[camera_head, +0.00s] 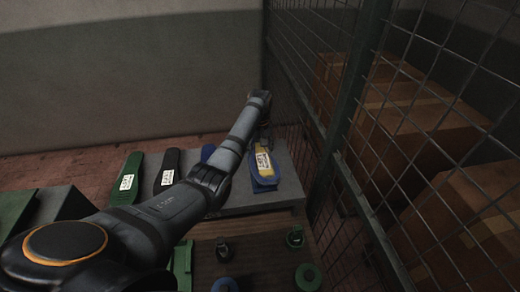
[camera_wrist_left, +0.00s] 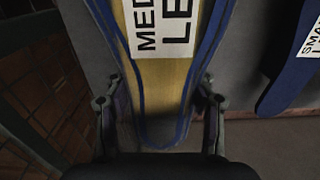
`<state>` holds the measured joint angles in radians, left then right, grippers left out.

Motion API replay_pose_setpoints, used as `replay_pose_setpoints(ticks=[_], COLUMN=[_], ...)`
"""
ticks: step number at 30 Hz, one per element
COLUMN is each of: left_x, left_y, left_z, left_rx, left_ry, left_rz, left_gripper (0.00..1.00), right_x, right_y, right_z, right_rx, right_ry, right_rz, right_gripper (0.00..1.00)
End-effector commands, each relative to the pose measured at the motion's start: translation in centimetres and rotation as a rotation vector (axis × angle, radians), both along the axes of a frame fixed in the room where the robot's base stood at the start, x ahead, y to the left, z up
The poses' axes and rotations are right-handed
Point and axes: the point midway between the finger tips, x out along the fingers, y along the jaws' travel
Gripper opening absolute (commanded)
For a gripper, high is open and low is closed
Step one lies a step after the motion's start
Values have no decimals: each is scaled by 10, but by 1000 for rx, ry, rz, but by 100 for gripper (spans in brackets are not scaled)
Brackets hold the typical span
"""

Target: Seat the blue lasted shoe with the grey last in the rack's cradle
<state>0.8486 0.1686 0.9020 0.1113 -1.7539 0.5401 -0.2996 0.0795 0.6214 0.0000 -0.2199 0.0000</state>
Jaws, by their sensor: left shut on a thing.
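A blue shoe with a yellow last and a white label (camera_head: 264,163) lies on the grey bench (camera_head: 287,185) at the right. In the left wrist view, this shoe (camera_wrist_left: 163,85) has a label with the letters "MED LE". My left gripper (camera_wrist_left: 160,108) is shut on its rounded end, one finger at each side. In the head view, the gripper (camera_head: 263,139) is small and partly hidden. A second blue shoe (camera_head: 207,153) is mostly behind my left arm. In the wrist view, a blue shoe (camera_wrist_left: 300,62) with a "SMALL" label is at right. I cannot make out a grey last.
A green shoe (camera_head: 126,181) and a dark shoe (camera_head: 168,170) stand to the left. A brown board (camera_head: 262,260) in front carries green and blue round parts. A wire mesh fence (camera_head: 350,120) closes off the right, with brown boxes behind it.

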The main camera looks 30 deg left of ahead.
Motion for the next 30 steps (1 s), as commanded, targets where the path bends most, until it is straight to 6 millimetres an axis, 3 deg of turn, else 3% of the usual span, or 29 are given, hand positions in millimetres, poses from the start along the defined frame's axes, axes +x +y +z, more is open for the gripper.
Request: replay_pose_setpoints(ticks=[30], left_x=[1], left_y=[0], left_z=[-5], left_rx=[0], left_ry=[-1], left_rz=[0], left_gripper=[12], right_x=[-1], right_y=[2], right_z=[-1], right_rx=[3], right_ry=[3], right_rz=[-1], right_gripper=[51])
